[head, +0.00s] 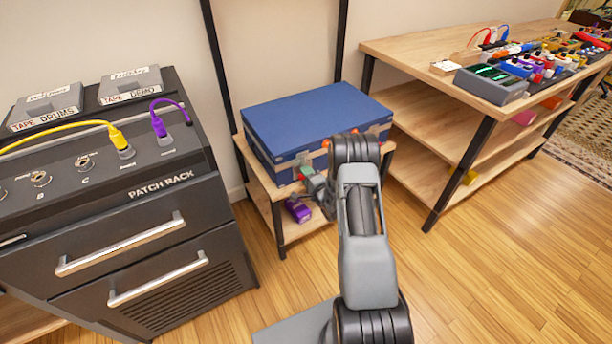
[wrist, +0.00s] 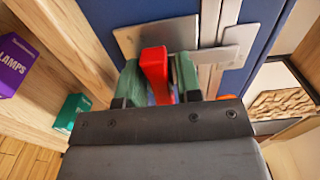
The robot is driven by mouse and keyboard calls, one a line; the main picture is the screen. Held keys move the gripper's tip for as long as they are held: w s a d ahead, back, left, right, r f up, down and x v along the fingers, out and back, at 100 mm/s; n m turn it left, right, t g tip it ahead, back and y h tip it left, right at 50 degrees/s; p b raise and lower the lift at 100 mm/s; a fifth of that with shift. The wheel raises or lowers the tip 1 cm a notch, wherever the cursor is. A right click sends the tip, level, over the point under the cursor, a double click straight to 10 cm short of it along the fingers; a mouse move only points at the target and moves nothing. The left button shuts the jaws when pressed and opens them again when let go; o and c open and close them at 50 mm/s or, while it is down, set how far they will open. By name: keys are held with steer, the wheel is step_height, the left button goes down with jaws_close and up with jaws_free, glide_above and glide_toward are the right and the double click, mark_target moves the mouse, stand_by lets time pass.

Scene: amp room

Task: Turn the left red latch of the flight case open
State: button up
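The blue flight case (head: 315,115) lies closed on a small wooden stand. Its front with pale metal fittings also fills the upper part of the wrist view (wrist: 262,50). The left red latch (wrist: 154,68) stands out from a metal plate between my gripper's green fingertips (wrist: 158,80). The fingers flank it closely on both sides and seem closed on it; the exact contact is hard to see. In the head view my gripper (head: 312,182) is at the front left of the case, and my arm hides part of the case front.
A purple box marked LAMPS (wrist: 18,52) and a green box (wrist: 72,112) are near the stand's lower shelf. The patch rack (head: 130,215) stands at left, a wooden bench (head: 410,60) with pedals at right. Wooden floor (head: 500,250) is clear at right.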

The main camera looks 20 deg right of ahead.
jaws_close()
steer(key=shift+n, duration=0.3)
steer(key=shift+f+n+b, duration=0.15)
steer(key=shift+n+b, duration=0.75)
steer(key=n+b, duration=0.3)
steer(key=n, duration=0.1)
steer(key=n+b, duration=0.4)
steer(key=n, duration=0.2)
steer(key=shift+n+b, duration=0.35)
steer(key=shift+n, duration=0.05)
steer(key=n+b, duration=0.3)
steer(key=n, duration=0.1)
steer(key=shift+n, duration=0.3)
steer(key=shift+r+n+b, duration=0.2)
steer(key=shift+n+b, duration=0.1)
steer(key=shift+b, duration=0.1)
